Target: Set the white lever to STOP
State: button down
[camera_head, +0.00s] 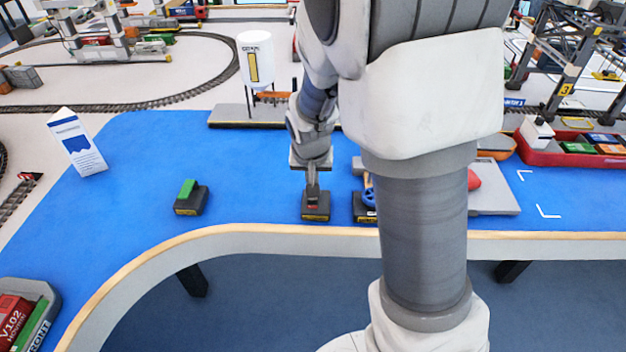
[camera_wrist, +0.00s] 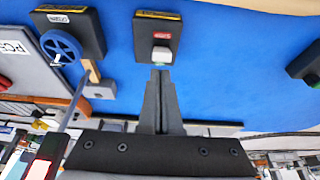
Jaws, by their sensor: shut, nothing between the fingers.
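The white lever (camera_wrist: 162,53) is a small white block on a dark control box (camera_wrist: 146,24) in the wrist view. A red label (camera_wrist: 162,37) with small, hard-to-read print lies beside it, and a bit of green shows on its other side, partly hidden by my fingers. My gripper (camera_wrist: 160,72) is shut and empty, its fingertips right at the lever's green side; I cannot tell whether they touch it. In the head view, my gripper (camera_head: 313,192) points down over the same box (camera_head: 316,213), and the lever is hidden behind it.
A box with a blue wheel (camera_wrist: 61,46) stands close beside the lever box, partly behind my arm in the head view. A box with a green switch (camera_head: 189,190) stands to the left. A white tank (camera_head: 256,60) rises behind. Blue table (camera_head: 250,190) is clear between the boxes.

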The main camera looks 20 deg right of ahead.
jog(key=shift+w, duration=0.1)
jog(key=shift+r+p, duration=0.65)
jog(key=shift+r, duration=0.15)
jog(key=shift+w+d+r, duration=0.1)
jog(key=shift+w+r, duration=0.15)
jog(key=s+p+v, duration=0.1)
jog(key=p+v, duration=0.2)
jog(key=v, duration=0.6)
jog(key=shift+f, duration=0.15)
